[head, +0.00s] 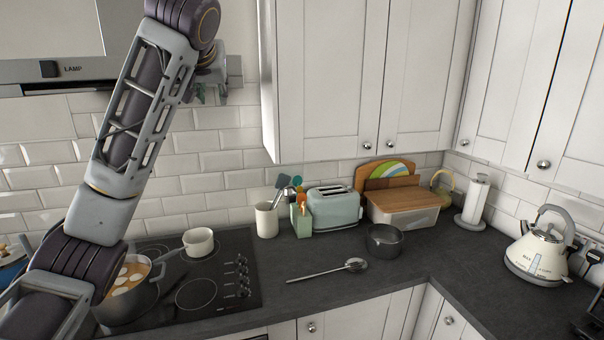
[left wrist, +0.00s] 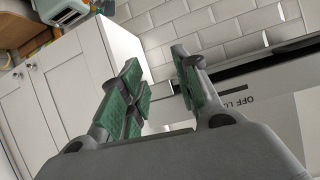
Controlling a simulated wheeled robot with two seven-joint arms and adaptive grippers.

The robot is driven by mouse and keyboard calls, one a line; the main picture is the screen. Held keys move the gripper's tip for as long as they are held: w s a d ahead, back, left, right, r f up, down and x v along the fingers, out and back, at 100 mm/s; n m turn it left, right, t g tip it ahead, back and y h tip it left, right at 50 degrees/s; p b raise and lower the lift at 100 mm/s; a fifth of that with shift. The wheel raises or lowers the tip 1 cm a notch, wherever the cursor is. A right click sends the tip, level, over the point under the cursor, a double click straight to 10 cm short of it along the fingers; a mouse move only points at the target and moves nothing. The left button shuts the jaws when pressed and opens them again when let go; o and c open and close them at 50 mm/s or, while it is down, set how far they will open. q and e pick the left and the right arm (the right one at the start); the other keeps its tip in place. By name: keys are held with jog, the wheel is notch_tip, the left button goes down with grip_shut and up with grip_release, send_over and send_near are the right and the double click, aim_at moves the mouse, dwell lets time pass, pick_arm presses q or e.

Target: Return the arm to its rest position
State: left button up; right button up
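My left arm (head: 145,105) comes in from the lower left of the head view and rises steeply in front of the tiled wall. My left gripper (head: 207,94) is at its upper end, beside the range hood, high above the worktop. It is partly hidden behind the arm there. In the left wrist view the two green-padded fingers (left wrist: 160,80) are spread apart with nothing between them. My right gripper is in neither view.
A pot of soup (head: 135,287) and a white saucepan (head: 198,242) are on the hob (head: 225,270) beneath the arm. The range hood (head: 85,75) and wall cupboards (head: 325,75) flank the gripper.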

pick_arm(q)
jog(key=s+d+f+m+g+h, duration=0.1)
jog(key=s+f+m+g+h, duration=0.1)
jog(key=f, duration=1.9)
jog(key=s+d+f+m+g+h, duration=0.1)
jog(key=d+f+g, duration=0.1)
jog(key=f, duration=1.8)
jog(key=s+a+f+g, duration=0.2)
jog(key=s+f, duration=1)
jog(key=f, duration=0.4)
jog(key=s+a+f+g, duration=0.1)
jog(key=s+a+f, duration=0.1)
jog(key=s+f, duration=0.5)
jog(key=s+a+f+g, duration=0.1)
jog(key=s+f, duration=0.2)
jog(key=s, duration=0.9)
notch_tip(320, 180, down, 34)
jog(key=s+m+g+b, duration=0.1)
jog(key=s+g, duration=0.1)
jog(key=s+a+f, duration=0.2)
jog(key=s+f, duration=0.8)
jog(key=s, duration=0.1)
jog(key=s+a+f+g+b, duration=0.1)
jog(key=s+a+f, duration=0.1)
jog(key=s+f, duration=0.9)
jog(key=shift+s+a+f, duration=0.15)
jog(key=shift+s, duration=0.15)
